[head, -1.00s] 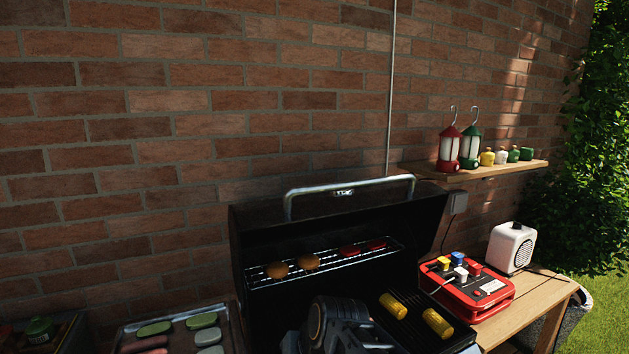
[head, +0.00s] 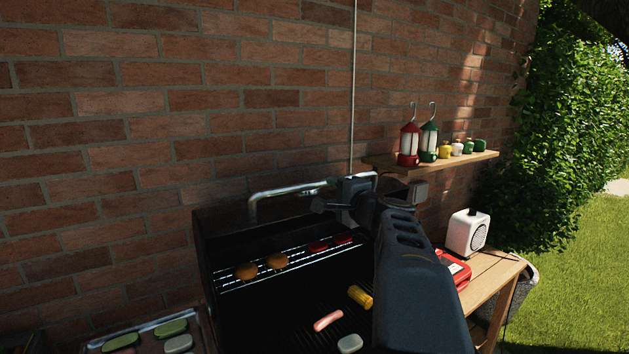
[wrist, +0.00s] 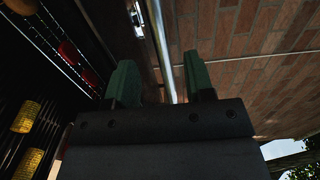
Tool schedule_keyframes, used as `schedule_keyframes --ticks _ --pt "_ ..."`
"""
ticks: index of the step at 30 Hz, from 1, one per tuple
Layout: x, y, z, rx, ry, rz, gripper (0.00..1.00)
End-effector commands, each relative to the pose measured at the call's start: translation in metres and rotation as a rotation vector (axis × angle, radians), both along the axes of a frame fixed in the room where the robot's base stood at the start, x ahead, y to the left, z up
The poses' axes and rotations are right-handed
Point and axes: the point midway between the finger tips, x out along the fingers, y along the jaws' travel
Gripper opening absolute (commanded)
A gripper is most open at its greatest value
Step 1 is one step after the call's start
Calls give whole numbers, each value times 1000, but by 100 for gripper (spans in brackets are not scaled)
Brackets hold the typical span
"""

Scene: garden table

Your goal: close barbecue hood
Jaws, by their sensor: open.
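The black barbecue hood (head: 215,235) stands raised against the brick wall in the head view. Its silver bar handle (head: 275,190) runs along the top edge. My gripper (head: 338,187) is up at the right part of this handle, and my arm hides part of the grill. In the wrist view the handle (wrist: 162,45) passes between the two green fingertips of my gripper (wrist: 160,82). The fingers are apart, with a gap on each side of the bar. I cannot tell whether either finger touches it.
Buns and red patties lie on the warming rack (head: 290,262). Corn (head: 360,297) and a sausage (head: 328,320) lie on the grate below. A tray (head: 90,347) stands at left. Lanterns stand on a shelf (head: 445,162).

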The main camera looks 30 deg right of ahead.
Motion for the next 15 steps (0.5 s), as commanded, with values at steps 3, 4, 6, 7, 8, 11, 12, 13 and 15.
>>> schedule_keyframes --ticks 3,4,6,7,8,11,12,13,15 --pt "26 0 2 2 3 4 48" --pt "32 -1 1 4 4 3 48" --pt "45 -1 0 2 4 4 48" --pt "50 -2 0 3 4 3 48" --pt "55 -2 0 2 4 4 48" --pt "70 -3 -1 2 4 2 48" --pt "75 -3 -1 0 4 3 48" --pt "79 -3 -1 1 4 3 48" --pt "85 -4 -1 1 2 2 48"
